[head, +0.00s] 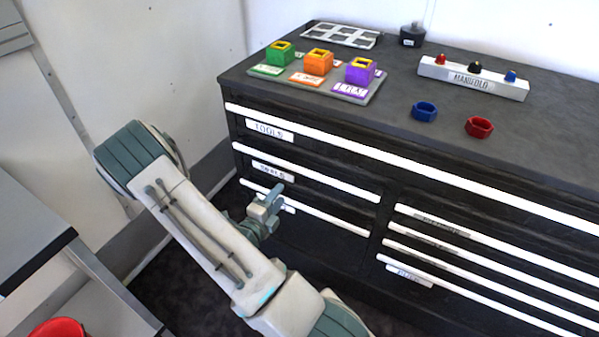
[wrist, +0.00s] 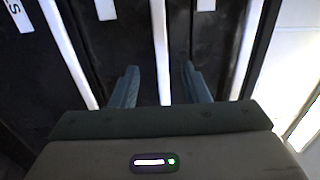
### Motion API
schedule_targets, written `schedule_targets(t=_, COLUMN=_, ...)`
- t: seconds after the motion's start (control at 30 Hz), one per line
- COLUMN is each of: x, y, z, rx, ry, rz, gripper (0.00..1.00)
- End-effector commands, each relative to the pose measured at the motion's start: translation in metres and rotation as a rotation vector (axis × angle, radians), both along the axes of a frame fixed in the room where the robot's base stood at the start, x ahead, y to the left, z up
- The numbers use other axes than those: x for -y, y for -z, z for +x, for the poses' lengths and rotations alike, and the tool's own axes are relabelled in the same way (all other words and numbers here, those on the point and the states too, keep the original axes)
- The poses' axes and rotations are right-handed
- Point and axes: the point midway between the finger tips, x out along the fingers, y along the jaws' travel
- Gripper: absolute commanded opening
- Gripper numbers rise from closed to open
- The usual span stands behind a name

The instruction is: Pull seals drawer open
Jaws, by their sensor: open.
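The cabinet's left column has a drawer labelled TOOLS and, below it, a drawer with a blurred label that seems to read SEALS (head: 272,171). A white handle strip (head: 315,174) runs above that label. The drawers I can see look shut. My gripper (head: 270,203) is in front of the lower left drawers, just below the blurred label, and partly hides a lower label. In the wrist view my gripper (wrist: 160,85) is open and empty, with a white strip (wrist: 160,40) in line between its fingers. I cannot tell contact or for certain which drawer this is.
The cabinet top (head: 400,115) holds a tray with green, orange and purple blocks, a manifold block (head: 472,78), a blue ring (head: 424,111) and a red ring (head: 479,127). More drawers fill the lower right. A grey bench (head: 30,235) stands at the left.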

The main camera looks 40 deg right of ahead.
Motion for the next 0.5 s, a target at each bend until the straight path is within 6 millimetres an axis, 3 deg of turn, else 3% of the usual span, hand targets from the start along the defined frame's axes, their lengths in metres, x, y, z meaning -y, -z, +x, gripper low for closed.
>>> schedule_targets(t=0.5, x=0.095, y=-0.001, z=0.037, rx=0.005, ry=0.007, rz=0.0, gripper=0.42)
